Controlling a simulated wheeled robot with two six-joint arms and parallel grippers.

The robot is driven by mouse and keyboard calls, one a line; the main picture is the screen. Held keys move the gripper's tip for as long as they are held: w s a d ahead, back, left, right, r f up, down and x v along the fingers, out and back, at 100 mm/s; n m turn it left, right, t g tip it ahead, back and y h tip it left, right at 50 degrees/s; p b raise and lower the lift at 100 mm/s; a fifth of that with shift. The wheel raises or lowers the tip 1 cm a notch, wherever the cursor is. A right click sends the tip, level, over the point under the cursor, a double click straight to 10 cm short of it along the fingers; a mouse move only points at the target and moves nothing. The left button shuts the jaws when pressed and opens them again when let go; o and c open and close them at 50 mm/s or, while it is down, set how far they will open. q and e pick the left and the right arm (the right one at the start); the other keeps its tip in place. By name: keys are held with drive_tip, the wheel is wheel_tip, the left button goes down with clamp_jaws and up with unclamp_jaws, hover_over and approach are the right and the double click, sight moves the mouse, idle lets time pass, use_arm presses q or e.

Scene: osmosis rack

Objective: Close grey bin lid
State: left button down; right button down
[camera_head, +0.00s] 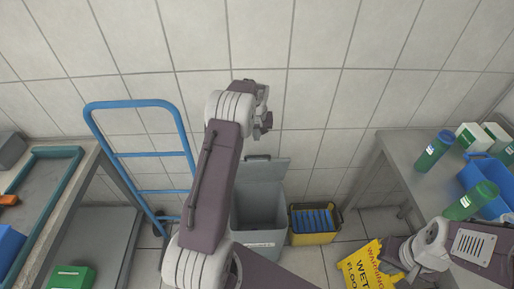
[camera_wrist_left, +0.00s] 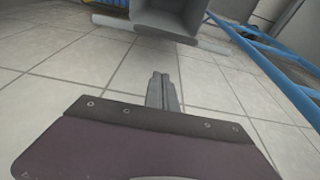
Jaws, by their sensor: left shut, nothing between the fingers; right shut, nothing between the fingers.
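The grey bin (camera_head: 259,238) stands on the floor against the tiled wall. Its lid (camera_head: 261,170) is up, tilted back toward the wall, and the bin's mouth is open. My left arm crosses the view in front of the bin's left side and hides part of it. My left gripper (camera_head: 265,122) is shut and empty, above the raised lid and near the wall. In the left wrist view the shut fingers (camera_wrist_left: 162,90) point toward a grey bin-like box (camera_wrist_left: 182,20) at the top. My right gripper (camera_head: 408,262) is shut and empty at the lower right, beside the yellow sign.
A yellow crate (camera_head: 315,236) with blue contents stands right of the bin. A yellow wet-floor sign (camera_head: 366,266) is in front of it. A blue hand truck (camera_head: 150,155) leans at left. Tables flank both sides; the right table (camera_head: 400,148) holds green bottles and a blue basket.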

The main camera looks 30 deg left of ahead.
sight(257, 160)
use_arm(q)
drive_tip(key=f, duration=0.1)
drive_tip(key=s+f, duration=0.1)
drive_tip(key=d+f+p, duration=0.1)
drive_tip(key=f, duration=0.1)
drive_tip(key=shift+s+d, duration=0.1)
drive_tip(key=shift+s, duration=0.25)
drive_tip(key=shift+s+d+f, duration=0.15)
drive_tip(key=shift+s+d, duration=0.1)
drive_tip(key=shift+s, duration=0.2)
drive_tip(key=shift+w+f, duration=0.1)
drive_tip(key=shift+f, duration=0.05)
